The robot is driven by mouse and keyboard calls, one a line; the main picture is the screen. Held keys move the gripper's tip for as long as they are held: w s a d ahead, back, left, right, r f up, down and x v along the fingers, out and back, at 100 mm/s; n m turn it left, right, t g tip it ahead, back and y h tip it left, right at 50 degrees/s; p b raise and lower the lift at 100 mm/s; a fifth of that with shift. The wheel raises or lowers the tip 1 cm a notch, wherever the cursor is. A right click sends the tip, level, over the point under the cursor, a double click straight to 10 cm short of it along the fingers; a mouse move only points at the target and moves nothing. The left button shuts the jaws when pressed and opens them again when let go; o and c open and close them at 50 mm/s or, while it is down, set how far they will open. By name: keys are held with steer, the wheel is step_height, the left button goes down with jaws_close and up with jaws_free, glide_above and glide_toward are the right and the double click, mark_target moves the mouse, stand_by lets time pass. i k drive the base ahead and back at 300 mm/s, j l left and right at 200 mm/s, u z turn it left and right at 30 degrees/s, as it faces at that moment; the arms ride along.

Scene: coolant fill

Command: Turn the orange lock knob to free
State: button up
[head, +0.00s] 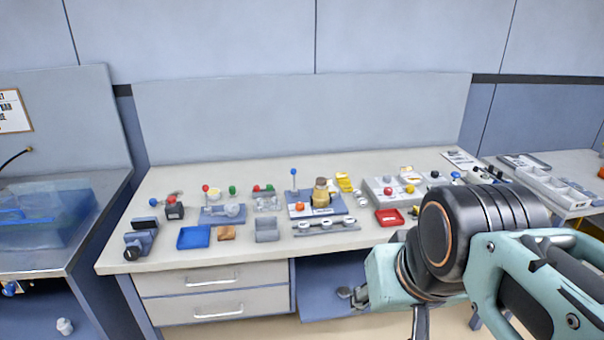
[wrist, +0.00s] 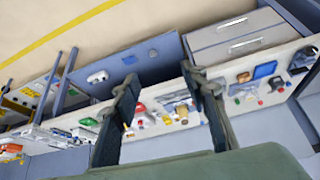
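The orange knob (head: 300,206) is small and round. It sits at the front of a blue base plate (head: 335,211) on the bench, beside a brass-coloured cylinder (head: 320,192) and an upright blue-tipped lever (head: 294,178). My gripper (head: 385,308) is in front of the bench, low and to the right of the knob, well apart from it. In the wrist view my gripper (wrist: 160,82) has its two dark fingers wide apart with nothing between them. The brass cylinder also shows there (wrist: 181,108), small and far off. The knob's turn position is too small to tell.
The bench (head: 165,262) holds several fixtures. A blue tray (head: 193,237) and a grey bin (head: 267,229) stand left of the plate; a red tray (head: 390,217) stands right. A rail with round pieces (head: 326,227) lies just in front of the plate. Drawers (head: 213,282) are below.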

mark_target(299, 206)
steer(key=i, duration=0.5)
steer(key=i+j+z, duration=0.1)
steer(key=i, duration=0.4)
